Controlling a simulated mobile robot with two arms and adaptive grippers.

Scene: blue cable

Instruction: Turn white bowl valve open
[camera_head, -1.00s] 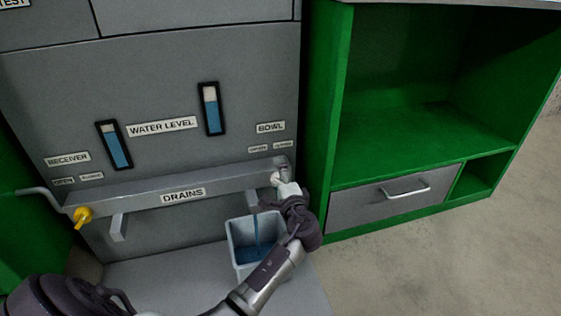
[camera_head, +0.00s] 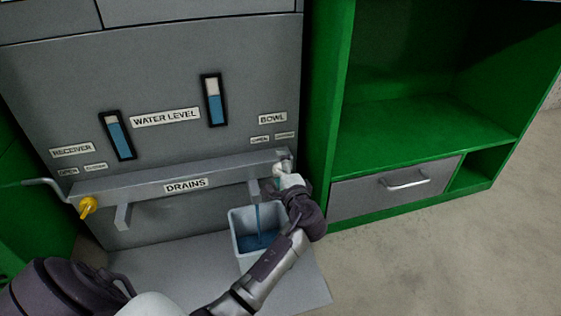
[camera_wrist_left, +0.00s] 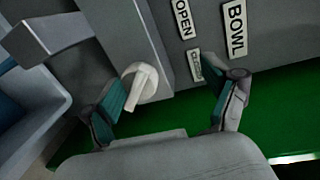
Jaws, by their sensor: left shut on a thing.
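The white bowl valve (camera_head: 286,165) sits at the right end of the grey drain bar, below the BOWL label (camera_head: 272,118). My left gripper (camera_head: 288,182) is at this valve. In the left wrist view, the white valve handle (camera_wrist_left: 142,86) lies between the teal-padded fingers of the left gripper (camera_wrist_left: 170,100), against the left finger, with a visible gap to the right finger. The OPEN label (camera_head: 260,139) is left of the closed label. My right gripper is not in view.
Blue water runs from the drain spout into a grey bin (camera_head: 242,245) beside my left forearm. A yellow receiver valve (camera_head: 88,206) is at the bar's left end. A green cabinet (camera_head: 335,130) stands close on the right, with a grey drawer (camera_head: 380,190).

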